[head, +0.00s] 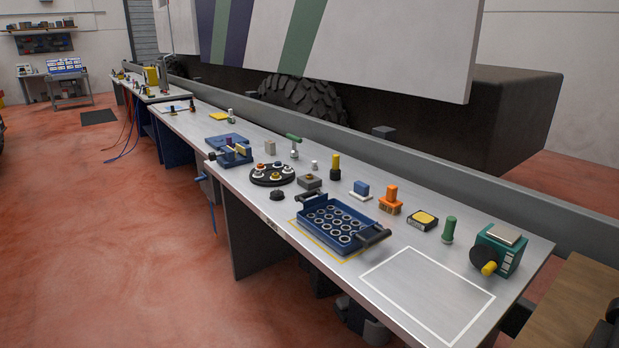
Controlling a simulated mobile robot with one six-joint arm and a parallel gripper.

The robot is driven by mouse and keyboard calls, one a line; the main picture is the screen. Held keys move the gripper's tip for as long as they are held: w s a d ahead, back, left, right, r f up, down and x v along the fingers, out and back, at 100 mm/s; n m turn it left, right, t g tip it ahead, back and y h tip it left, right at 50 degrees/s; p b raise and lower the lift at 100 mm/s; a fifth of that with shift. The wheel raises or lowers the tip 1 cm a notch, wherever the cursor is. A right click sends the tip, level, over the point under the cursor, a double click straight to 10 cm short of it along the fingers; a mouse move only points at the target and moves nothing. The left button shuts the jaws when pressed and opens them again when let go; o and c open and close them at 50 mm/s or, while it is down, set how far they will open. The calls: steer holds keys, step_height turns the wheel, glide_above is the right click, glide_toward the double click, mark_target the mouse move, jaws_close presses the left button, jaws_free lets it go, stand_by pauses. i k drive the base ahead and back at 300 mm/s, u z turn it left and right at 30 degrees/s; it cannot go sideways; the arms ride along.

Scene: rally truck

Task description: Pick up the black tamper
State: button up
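A small black knob-shaped piece (277,195) sits on the near edge of the long metal bench, just left of the blue tray. It may be the black tamper, but I cannot tell for sure at this size. A yellow-handled tool with a black lower part (335,168) stands upright farther back. A green-handled tool (448,229) stands upright to the right. My gripper is not in view, so its place relative to these things does not show.
On the metal bench (455,267), a blue tray with ring-shaped parts (310,205) is right of the black piece. A black round turntable (258,180) is close behind it. A teal machine (497,248) stands at the right end. A white-outlined area (428,292) is empty.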

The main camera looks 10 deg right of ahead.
mark_target(335, 173)
steer(key=u, duration=0.45)
steer(key=i, duration=0.5)
steer(key=u, duration=0.85)
steer(key=i, duration=1.45)
steer(key=z, duration=0.3)
steer(key=i, duration=0.9)
steer(key=z, duration=0.3)
